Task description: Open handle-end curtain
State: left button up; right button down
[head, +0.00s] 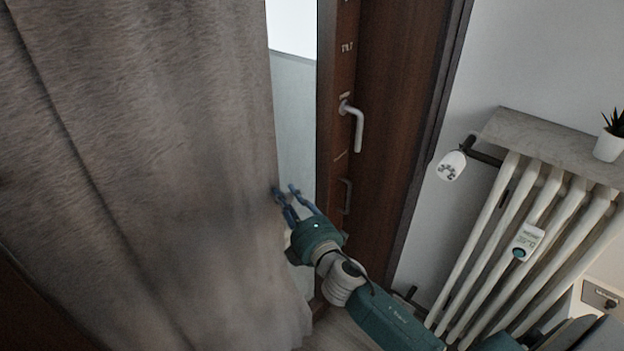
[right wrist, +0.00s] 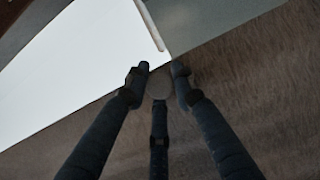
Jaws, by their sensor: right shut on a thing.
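The grey-brown curtain (head: 150,150) hangs over the left part of the head view, and its free edge is beside the strip of window or door glass (head: 295,130). My right gripper (head: 284,191) is at that edge, about midway down, with its fingers shut on the curtain's edge. In the right wrist view the fingers (right wrist: 161,70) reach the border between the curtain (right wrist: 250,110) and the bright pane (right wrist: 80,75). The fabric between the fingertips is hard to make out. A metal lever handle (head: 354,125) is on the dark wooden frame to the right. My left gripper is not in view.
The dark brown door frame (head: 390,130) stands right of the glass. A white radiator (head: 500,240) with a valve knob (head: 452,166) is at the right, under a stone shelf (head: 550,140) with a potted plant (head: 608,145).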

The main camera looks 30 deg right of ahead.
jog(key=s+a, duration=0.1)
jog(key=a, duration=0.2)
jog(key=s+a, duration=0.1)
jog(key=a, duration=0.2)
jog(key=s+a+b, duration=0.1)
jog(key=s+a, duration=0.1)
jog(key=a, duration=0.1)
jog(key=shift+a, duration=0.35)
jog(key=c, duration=1.5)
grip_release()
jog(key=shift+o, duration=0.2)
jog(key=s, duration=1.2)
